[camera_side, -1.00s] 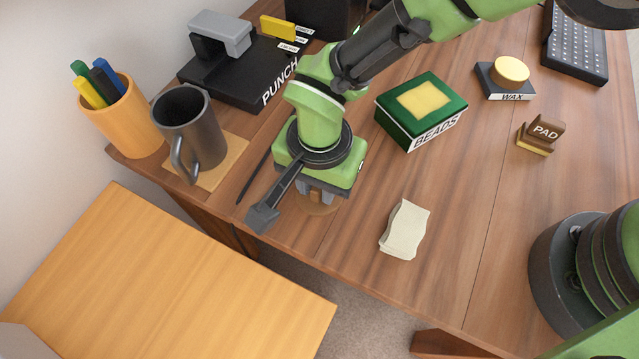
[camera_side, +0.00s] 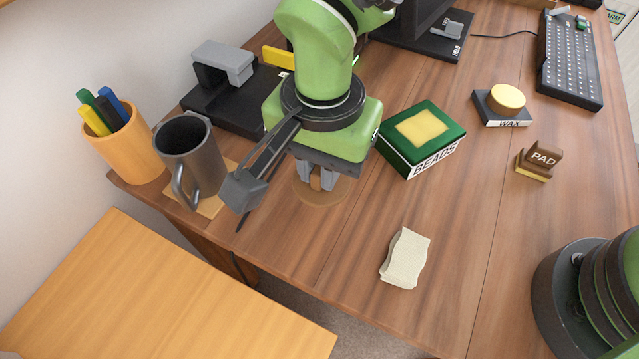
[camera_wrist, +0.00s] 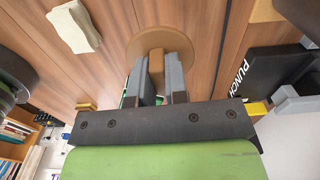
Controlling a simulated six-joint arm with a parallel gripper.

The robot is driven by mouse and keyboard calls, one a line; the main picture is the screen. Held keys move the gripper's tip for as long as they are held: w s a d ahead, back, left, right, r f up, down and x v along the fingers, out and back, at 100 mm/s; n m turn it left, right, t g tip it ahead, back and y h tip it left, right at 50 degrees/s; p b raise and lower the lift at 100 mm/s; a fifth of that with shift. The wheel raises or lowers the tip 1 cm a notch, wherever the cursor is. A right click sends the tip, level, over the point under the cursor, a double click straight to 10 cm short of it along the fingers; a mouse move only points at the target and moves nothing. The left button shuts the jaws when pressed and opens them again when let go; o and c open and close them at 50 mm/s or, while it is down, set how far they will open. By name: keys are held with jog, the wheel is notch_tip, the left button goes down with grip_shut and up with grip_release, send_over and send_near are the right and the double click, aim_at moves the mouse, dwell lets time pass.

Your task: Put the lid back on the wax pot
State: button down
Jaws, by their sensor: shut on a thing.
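The lid (camera_side: 325,199) is a flat, round, tan disc with a small brown block knob. My gripper (camera_side: 322,178) is shut on that knob, with the disc below the fingertips and above the table near its front edge. The wrist view shows the lid (camera_wrist: 139,46) beyond the two grey fingers, with the knob between them. At the back right of the side view stands a low black block labelled WAX (camera_side: 513,123) with a round yellow top (camera_side: 507,98); no lid is on it.
A green box labelled BEADS (camera_side: 421,140) stands between my gripper and the wax. A dark mug (camera_side: 188,155) and pen cup (camera_side: 127,145) are left.

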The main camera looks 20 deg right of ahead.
jog(key=w+d+m, duration=0.2)
jog(key=w+d, duration=0.1)
jog(key=d, duration=0.3)
jog(key=w+d+m, duration=0.2)
jog(key=w+d, duration=0.2)
jog(key=d, duration=0.3)
jog(key=w+d+r+m, duration=0.1)
jog(key=w+d+m, duration=0.1)
jog(key=w+d, duration=0.2)
jog(key=shift+w+d+m, duration=0.15)
jog(key=shift+d+m, duration=0.15)
jog(key=shift+d, duration=0.95)
jog(key=w+d+m, duration=0.1)
jog(key=d+m, duration=0.1)
jog(key=d, duration=0.6)
jog(key=m, duration=0.4)
send_near(508, 95)
jog(key=shift+s+f, duration=0.1)
jog(key=shift+f, duration=3.05)
jog(key=shift+f, duration=0.15)
